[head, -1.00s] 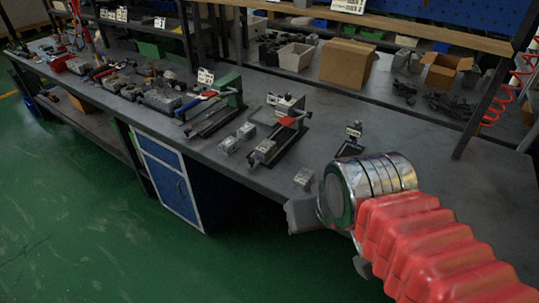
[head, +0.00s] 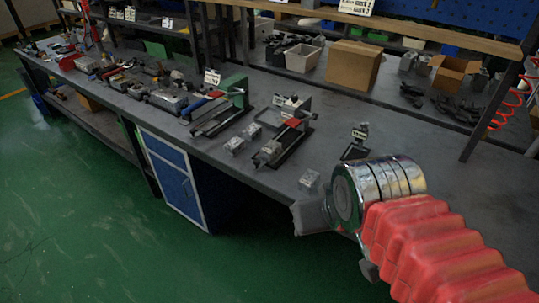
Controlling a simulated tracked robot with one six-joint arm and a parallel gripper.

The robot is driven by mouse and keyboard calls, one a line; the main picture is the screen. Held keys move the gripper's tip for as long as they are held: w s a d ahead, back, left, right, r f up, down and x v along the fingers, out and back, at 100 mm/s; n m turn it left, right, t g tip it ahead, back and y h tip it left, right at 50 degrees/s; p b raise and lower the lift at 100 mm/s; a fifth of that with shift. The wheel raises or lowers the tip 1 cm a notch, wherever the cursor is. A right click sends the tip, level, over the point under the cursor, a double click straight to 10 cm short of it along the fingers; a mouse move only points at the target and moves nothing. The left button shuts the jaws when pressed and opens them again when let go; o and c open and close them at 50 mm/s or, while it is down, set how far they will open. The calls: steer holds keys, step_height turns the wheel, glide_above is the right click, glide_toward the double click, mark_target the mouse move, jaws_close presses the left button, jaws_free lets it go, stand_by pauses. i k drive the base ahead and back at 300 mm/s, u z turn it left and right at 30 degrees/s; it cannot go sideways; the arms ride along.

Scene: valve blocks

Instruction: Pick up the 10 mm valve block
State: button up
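Several small grey metal valve blocks lie on the dark workbench (head: 415,205). A pair of them, one nearer (head: 235,146) and one farther (head: 250,131), sits left of the red-handled fixture. Another block (head: 310,179) lies alone near the front edge. I cannot read any size, so I cannot tell which is the 10 mm one. My gripper (head: 308,216) shows at the end of my arm, at the bench's front edge, just below the lone block in the picture. It looks apart from that block. Its fingers are seen edge-on, and their opening is hidden.
A red-handled fixture (head: 283,140) and a green-ended fixture (head: 220,108) stand on the bench. A small labelled stand (head: 357,145) is behind the lone block. Cardboard boxes (head: 352,67) and a white bin (head: 303,58) are at the back. The right bench surface is clear.

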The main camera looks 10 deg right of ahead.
mark_target(272, 147)
steer(key=z, duration=1.85)
steer(key=i, duration=0.8)
steer(key=u, duration=1)
